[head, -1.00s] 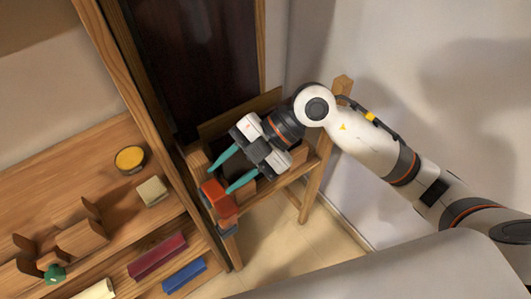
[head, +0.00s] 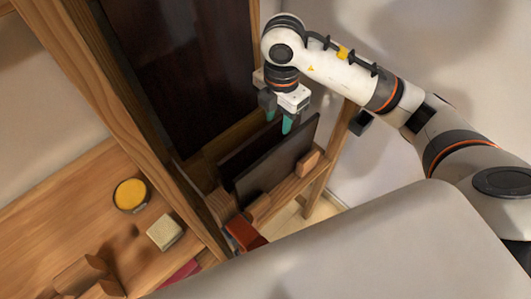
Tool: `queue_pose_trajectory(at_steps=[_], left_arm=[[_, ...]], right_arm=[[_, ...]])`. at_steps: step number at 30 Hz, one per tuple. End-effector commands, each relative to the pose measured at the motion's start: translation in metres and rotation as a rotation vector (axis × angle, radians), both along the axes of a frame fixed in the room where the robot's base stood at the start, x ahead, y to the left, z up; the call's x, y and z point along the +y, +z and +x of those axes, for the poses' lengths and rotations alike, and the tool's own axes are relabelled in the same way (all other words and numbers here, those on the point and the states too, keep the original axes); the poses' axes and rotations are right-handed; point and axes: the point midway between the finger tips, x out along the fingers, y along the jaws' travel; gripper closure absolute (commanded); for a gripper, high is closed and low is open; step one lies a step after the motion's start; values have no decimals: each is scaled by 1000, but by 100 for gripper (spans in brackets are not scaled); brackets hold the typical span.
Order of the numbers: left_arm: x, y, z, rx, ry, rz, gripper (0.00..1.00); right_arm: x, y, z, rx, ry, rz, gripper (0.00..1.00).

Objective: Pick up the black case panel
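Two thin dark panels stand upright side by side in a wooden rack. The nearer one (head: 277,165) is wide and dark grey-black. The one behind (head: 243,152) is mostly covered by it. I cannot tell which is the black case panel. My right gripper (head: 279,122) points down at the far upper end of these panels. Its two teal fingertips are apart, one on each side of the rear panel's top edge as far as I can see. Its grip on the panel cannot be seen clearly. My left gripper is not in view.
A tall wooden frame with a dark reddish-brown board (head: 165,70) rises beside the rack. A red block (head: 243,233) lies at the rack's near end. A wooden shelf at left holds a yellow round tin (head: 131,195) and a pale block (head: 164,232). A wall is at right.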

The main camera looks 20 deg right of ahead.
Motion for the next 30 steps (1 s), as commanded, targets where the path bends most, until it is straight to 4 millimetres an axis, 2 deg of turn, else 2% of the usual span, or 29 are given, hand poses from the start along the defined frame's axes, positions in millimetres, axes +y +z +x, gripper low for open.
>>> queue_pose_trajectory(at_steps=[4,12,17,25,30], left_arm=[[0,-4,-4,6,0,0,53],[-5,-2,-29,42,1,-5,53],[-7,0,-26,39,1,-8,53],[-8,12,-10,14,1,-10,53],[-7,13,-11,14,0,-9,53]], right_arm=[[0,-20,-2,8,-1,1,62],[-1,-60,-1,5,-1,-1,62],[-1,-70,-1,3,0,-1,62],[-5,-108,-2,6,1,-1,62],[-5,-119,-1,2,3,-1,62]])
